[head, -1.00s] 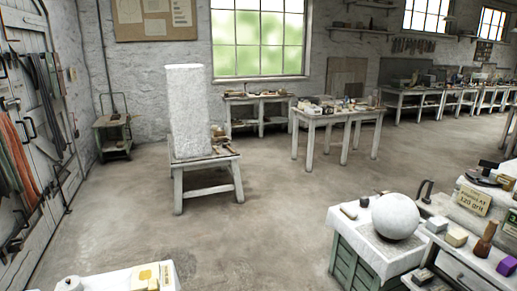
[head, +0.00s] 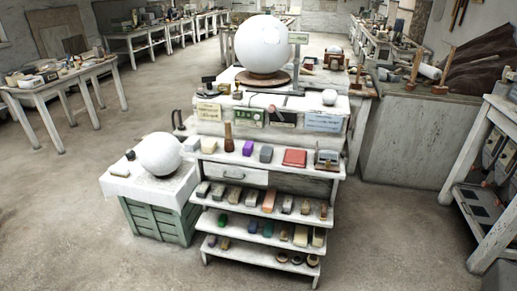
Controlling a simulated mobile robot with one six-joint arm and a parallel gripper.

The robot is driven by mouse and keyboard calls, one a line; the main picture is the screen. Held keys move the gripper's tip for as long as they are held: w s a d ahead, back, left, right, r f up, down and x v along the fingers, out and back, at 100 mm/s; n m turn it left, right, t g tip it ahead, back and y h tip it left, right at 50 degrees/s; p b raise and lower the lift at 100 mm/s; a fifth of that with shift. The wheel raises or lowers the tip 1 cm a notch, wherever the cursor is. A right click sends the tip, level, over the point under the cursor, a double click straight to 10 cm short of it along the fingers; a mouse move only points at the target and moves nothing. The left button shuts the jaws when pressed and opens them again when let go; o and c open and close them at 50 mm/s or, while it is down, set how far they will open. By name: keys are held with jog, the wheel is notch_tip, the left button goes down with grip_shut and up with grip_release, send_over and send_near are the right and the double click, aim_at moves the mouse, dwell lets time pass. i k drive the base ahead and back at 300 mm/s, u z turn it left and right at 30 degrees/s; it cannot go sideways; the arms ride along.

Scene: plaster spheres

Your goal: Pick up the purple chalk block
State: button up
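A small bright purple block (head: 248,148) stands on the upper shelf of the white stepped stand, right of a brown wooden-handled tool (head: 228,137). A duller grey-purple block (head: 266,153) stands just right of it. A small dark purple piece (head: 211,240) sits low on the bottom shelf at the left. Which of them is chalk I cannot tell from here. My gripper is not in view.
The stepped stand (head: 254,181) carries several blocks. A large white sphere (head: 262,45) tops it, and another sphere (head: 160,154) rests on a green crate (head: 160,220) to its left. A bench (head: 492,135) stands at right. Floor in front is bare.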

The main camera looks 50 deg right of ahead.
aim_at(248, 148)
jog(key=u, duration=1.2)
jog(key=k, duration=0.1)
jog(key=z, duration=2.75)
jog(key=k, duration=0.95)
jog(key=u, duration=0.15)
jog(key=i, duration=0.7)
